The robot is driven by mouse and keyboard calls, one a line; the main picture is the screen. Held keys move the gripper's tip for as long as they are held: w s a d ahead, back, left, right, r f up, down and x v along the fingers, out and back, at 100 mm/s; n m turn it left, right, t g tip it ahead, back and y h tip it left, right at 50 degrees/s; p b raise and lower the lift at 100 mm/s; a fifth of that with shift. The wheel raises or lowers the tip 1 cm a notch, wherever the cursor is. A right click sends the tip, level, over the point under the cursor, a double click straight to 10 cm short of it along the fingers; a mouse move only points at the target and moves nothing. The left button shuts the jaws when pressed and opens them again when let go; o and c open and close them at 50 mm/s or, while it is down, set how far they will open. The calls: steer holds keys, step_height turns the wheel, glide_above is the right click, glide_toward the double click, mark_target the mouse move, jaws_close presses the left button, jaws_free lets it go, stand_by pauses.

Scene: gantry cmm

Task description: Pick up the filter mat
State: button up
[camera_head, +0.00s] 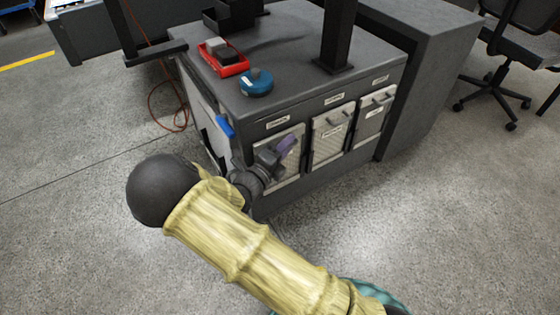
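Three pale grey filter panels sit in a row in the front of the dark cabinet. The left panel (293,172) is partly hidden behind my gripper. The middle panel (331,135) and the right panel (374,113) each show a dark handle. The labels above them are too small to read, so I cannot tell which one is the filter mat. My gripper (287,146), with purplish fingertips, is in front of the left panel's upper part. The finger gap and any contact with the panel are not clear.
On the cabinet top (300,85) are a red tray (234,67) with a grey block, a blue round item (257,83) and a black post (335,40). An orange cable (152,100) lies left. An office chair (505,60) stands right. The floor in front is clear.

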jaws_close()
steer(key=shift+r, duration=0.1)
step_height(320, 180, up, 12)
steer(key=p, duration=0.7)
steer(key=p+v, duration=0.5)
steer(key=v, duration=1.3)
steer(key=shift+r+p, duration=0.3)
steer(key=shift+d, duration=0.15)
